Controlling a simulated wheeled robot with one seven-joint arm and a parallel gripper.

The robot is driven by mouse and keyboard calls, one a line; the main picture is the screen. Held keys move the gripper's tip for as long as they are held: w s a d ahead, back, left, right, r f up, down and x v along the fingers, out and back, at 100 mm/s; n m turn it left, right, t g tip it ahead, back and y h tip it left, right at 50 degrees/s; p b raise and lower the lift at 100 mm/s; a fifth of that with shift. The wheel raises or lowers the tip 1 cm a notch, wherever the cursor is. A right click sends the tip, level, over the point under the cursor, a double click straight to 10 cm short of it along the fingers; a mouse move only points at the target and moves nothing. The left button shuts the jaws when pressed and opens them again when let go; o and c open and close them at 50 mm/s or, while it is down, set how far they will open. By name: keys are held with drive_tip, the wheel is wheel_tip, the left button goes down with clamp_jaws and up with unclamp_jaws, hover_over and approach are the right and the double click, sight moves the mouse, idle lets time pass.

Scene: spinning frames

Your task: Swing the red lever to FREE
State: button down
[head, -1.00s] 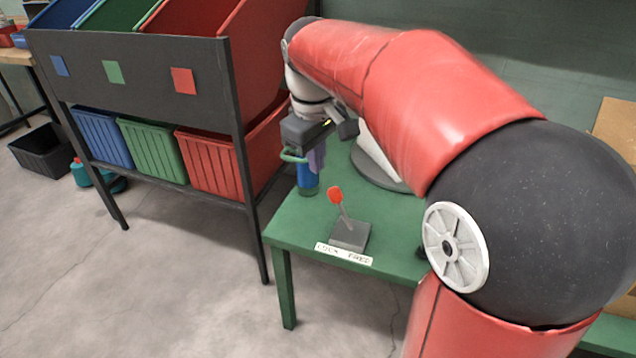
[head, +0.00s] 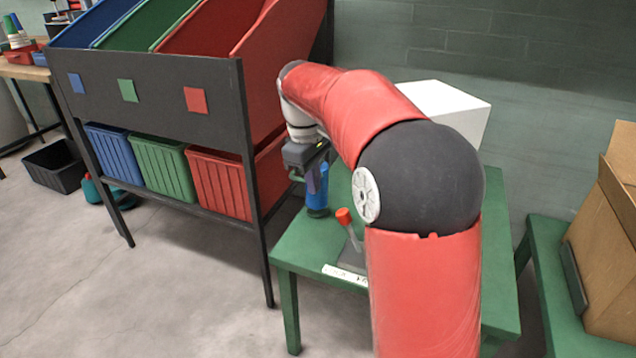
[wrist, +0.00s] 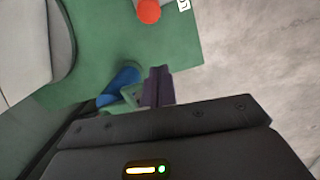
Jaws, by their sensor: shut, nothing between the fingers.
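The red lever (head: 343,215) stands on a small grey base (head: 352,257) on the green table. Its stem leans left, toward the LOCK end of the white label (head: 345,274). My arm hides the label's right part. In the wrist view the lever's red knob (wrist: 148,10) is at the top edge, beyond my fingertips and apart from them. My gripper (head: 313,180) is shut and empty, left of the lever and behind it. The shut fingers also show in the wrist view (wrist: 157,85).
A blue cylinder (head: 317,195) stands close beside my fingers on the green table (head: 300,245). A bin rack (head: 150,85) stands at the left. A white box (head: 450,105) is behind my arm. A cardboard box (head: 610,240) is at the right.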

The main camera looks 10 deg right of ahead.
sight(350, 232)
wheel_tip(350, 232, down, 8)
drive_tip(key=b, duration=0.1)
drive_tip(key=shift+s+d+r, duration=0.6)
drive_tip(key=shift+s+d, duration=0.1)
drive_tip(key=shift+d, duration=0.15)
drive_tip(key=shift+s+d+r, duration=0.6)
drive_tip(key=shift+s+d, duration=0.1)
drive_tip(key=shift+d, duration=0.1)
